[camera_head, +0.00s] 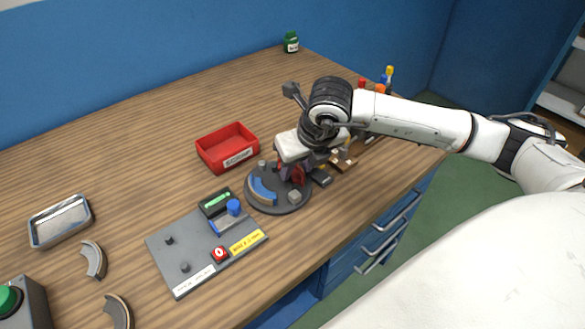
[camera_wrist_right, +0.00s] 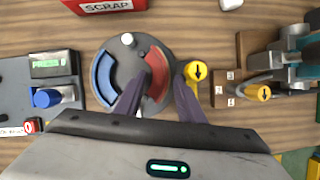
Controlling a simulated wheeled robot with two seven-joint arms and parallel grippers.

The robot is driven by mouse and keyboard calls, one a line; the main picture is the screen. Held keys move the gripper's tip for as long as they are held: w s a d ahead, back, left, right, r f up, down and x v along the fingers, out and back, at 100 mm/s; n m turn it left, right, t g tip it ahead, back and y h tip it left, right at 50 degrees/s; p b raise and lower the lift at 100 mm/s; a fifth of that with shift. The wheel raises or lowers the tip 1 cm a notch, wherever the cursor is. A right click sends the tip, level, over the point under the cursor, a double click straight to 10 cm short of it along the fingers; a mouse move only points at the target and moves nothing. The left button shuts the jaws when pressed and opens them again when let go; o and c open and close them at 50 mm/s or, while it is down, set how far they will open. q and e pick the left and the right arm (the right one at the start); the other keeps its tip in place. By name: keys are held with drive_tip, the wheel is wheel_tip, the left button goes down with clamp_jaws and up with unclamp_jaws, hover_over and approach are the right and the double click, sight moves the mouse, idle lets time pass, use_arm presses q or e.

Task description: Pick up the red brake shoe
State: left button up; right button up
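The red brake shoe (camera_wrist_right: 158,72) is a curved piece on the right side of a round dark grey plate (camera_wrist_right: 124,62). In the head view the red brake shoe (camera_head: 298,175) is partly hidden by my right gripper (camera_head: 292,174). My right gripper (camera_wrist_right: 159,82) points down over the plate, its two fingers apart, one on each side of the red shoe. It looks open, with no clear contact on the shoe. A blue brake shoe (camera_wrist_right: 106,78) lies on the plate's left side. My left gripper is not in view.
A red scrap bin (camera_head: 228,148) stands behind the plate. A grey board (camera_head: 195,252) with a blue-knobbed clamp is at its left. A yellow-capped piece (camera_wrist_right: 193,72) and a wooden block (camera_wrist_right: 226,86) stand close to the right finger. Two grey curved shoes (camera_head: 94,260) lie farther left.

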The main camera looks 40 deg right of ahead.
sight(297, 172)
drive_tip(key=shift+f, duration=0.25)
drive_tip(key=shift+w+r, duration=0.1)
clamp_jaws()
wheel_tip(297, 172, up, 10)
drive_tip(key=shift+b, duration=0.45)
